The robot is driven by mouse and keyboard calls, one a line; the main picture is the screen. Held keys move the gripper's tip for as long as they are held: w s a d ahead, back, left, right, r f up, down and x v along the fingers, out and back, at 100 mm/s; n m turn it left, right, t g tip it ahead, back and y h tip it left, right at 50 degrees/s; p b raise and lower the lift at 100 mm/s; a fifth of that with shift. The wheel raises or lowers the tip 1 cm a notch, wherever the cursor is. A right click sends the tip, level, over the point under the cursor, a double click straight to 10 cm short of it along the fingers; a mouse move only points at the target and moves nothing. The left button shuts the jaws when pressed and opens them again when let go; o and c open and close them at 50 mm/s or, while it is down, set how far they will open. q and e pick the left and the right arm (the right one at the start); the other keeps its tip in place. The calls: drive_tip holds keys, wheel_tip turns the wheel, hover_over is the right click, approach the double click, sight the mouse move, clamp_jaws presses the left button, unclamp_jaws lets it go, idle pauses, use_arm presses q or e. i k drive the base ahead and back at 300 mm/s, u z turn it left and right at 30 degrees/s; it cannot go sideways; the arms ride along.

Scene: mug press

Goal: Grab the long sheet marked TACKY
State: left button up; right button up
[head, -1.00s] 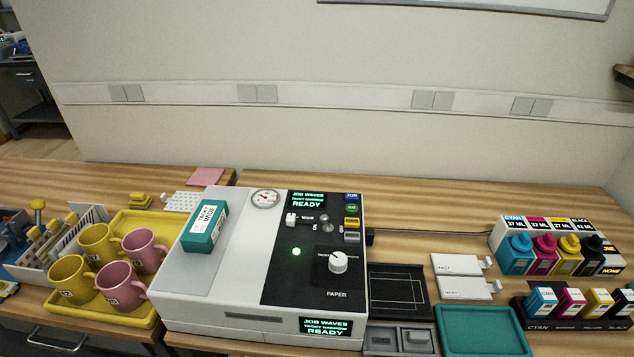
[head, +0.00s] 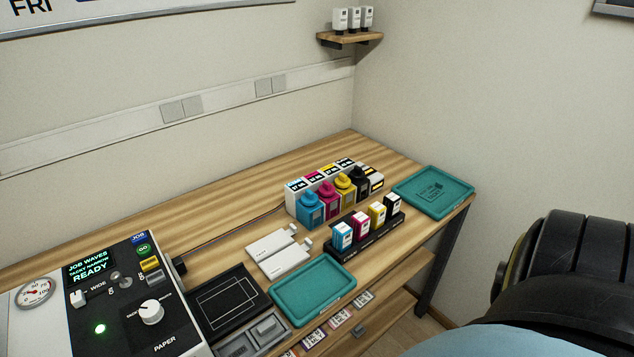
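Two flat white pieces with small tabs lie side by side on the wooden table right of the press: a rear one (head: 272,243) and a front one (head: 285,260). Any marking on them is too small to read here, so I cannot tell if either says TACKY. The press (head: 125,305) stands at the lower left, with a lit READY display, a white dial and a green light. Its left part is cut off by the frame. Neither of my grippers is in view.
A black framed tray (head: 228,303) and an empty teal tray (head: 312,290) lie near the front edge. Ink bottles (head: 328,203) and a black rack of small cartridges (head: 366,228) stand behind. Another teal tray (head: 433,191) is at the far right end. Bare table lies behind the white pieces.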

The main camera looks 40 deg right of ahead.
sight(288, 256)
drive_tip(key=z, duration=1.05)
drive_tip(key=k, duration=0.3)
